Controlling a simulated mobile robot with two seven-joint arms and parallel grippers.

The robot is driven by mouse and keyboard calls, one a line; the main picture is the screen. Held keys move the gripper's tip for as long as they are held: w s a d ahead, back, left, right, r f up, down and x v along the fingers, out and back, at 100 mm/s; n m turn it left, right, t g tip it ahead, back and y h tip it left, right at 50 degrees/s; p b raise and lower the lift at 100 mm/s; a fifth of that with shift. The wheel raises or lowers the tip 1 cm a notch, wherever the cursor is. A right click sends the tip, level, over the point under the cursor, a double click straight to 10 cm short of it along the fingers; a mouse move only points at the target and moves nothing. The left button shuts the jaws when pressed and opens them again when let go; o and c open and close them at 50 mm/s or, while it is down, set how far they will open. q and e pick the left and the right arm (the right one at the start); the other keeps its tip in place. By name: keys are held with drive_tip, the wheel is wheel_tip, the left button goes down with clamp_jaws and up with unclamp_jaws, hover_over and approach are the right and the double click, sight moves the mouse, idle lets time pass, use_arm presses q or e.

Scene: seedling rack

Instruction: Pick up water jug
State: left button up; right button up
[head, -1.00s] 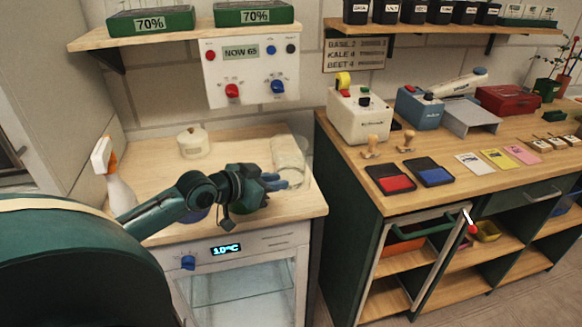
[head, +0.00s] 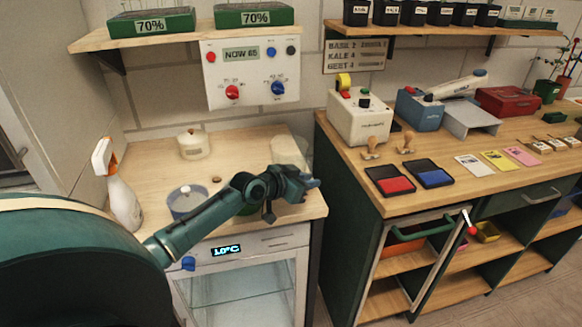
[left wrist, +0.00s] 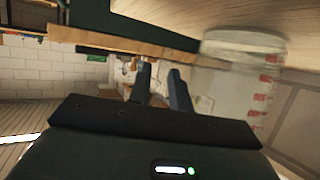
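The water jug (head: 289,151) is a clear, see-through container standing at the right end of the pale wooden counter (head: 160,165), behind my left gripper. In the left wrist view the jug (left wrist: 238,75) shows large with red marks down its side; it is to the right of the fingers, not between them. My left gripper (head: 312,183) is in front of the jug near the counter's right edge. In the left wrist view the gripper (left wrist: 160,82) has a gap between its fingers and nothing in it. My right gripper is not seen.
A grey-blue lidded pot (head: 183,203), a cream lidded jar (head: 193,144) and a spray bottle (head: 120,190) stand on the counter. A control panel (head: 251,72) is on the wall behind. A higher workbench (head: 440,200) with a white machine (head: 358,117) stands to the right.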

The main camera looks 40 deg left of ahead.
use_arm(q)
drive_tip(key=shift+c, duration=0.6)
clamp_jaws()
drive_tip(key=shift+r, duration=0.2)
